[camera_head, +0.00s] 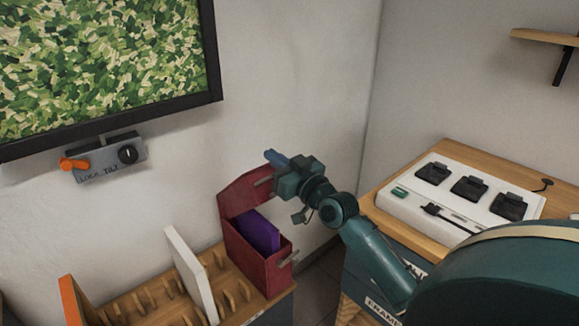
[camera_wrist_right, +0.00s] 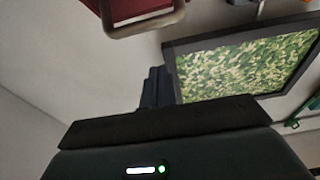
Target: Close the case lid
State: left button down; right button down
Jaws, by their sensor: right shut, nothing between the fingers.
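The dark red case (camera_head: 258,272) stands on the wooden bench, with a purple item (camera_head: 257,232) inside it. Its lid (camera_head: 243,192) is open and stands up at the back, leaning against or near the wall. My right gripper (camera_head: 273,157) is shut and empty, close to the upper right edge of the lid. Whether it touches the lid cannot be told. In the right wrist view the fingers (camera_wrist_right: 156,88) are together, and a red part with a pale handle (camera_wrist_right: 146,22), seemingly the lid, shows at the top edge. My left gripper is not in view.
A slotted wooden rack (camera_head: 150,300) holds a white panel (camera_head: 190,270) and an orange one (camera_head: 72,302) left of the case. A white console (camera_head: 455,198) sits on the right cabinet. A framed green picture (camera_head: 100,60) and a lever box (camera_head: 108,160) are on the wall.

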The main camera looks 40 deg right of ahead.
aim_at(252, 191)
jog(key=f, duration=0.4)
jog(key=shift+s+b, duration=0.35)
